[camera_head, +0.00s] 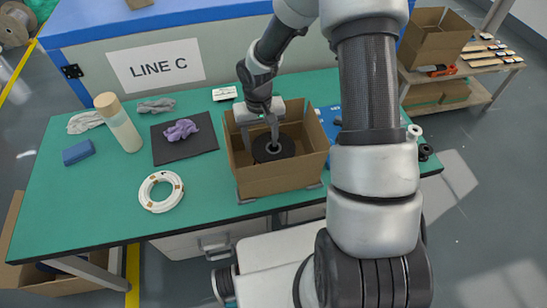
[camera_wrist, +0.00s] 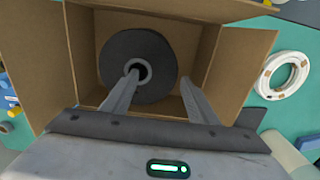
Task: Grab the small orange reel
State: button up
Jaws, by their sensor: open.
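No orange reel can be made out in either view. A dark grey-black reel (camera_head: 268,150) with a pale-rimmed centre hole lies flat in an open cardboard box (camera_head: 285,178) on the green table. It also shows in the wrist view (camera_wrist: 112,60). My gripper (camera_head: 273,132) is open and points down into the box over the reel. In the wrist view, my gripper (camera_wrist: 160,78) has one fingertip over the reel's centre hole and the other beside its right edge. Nothing is held between the fingers. Whether they touch the reel I cannot tell.
The box walls stand close around my gripper. A blue item (camera_head: 331,118) is right of the box.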

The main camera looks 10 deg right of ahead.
aim_at(261, 150)
notch_tip(261, 150, down, 5)
jog(key=shift+f, duration=0.2)
jog(key=c, duration=1.1)
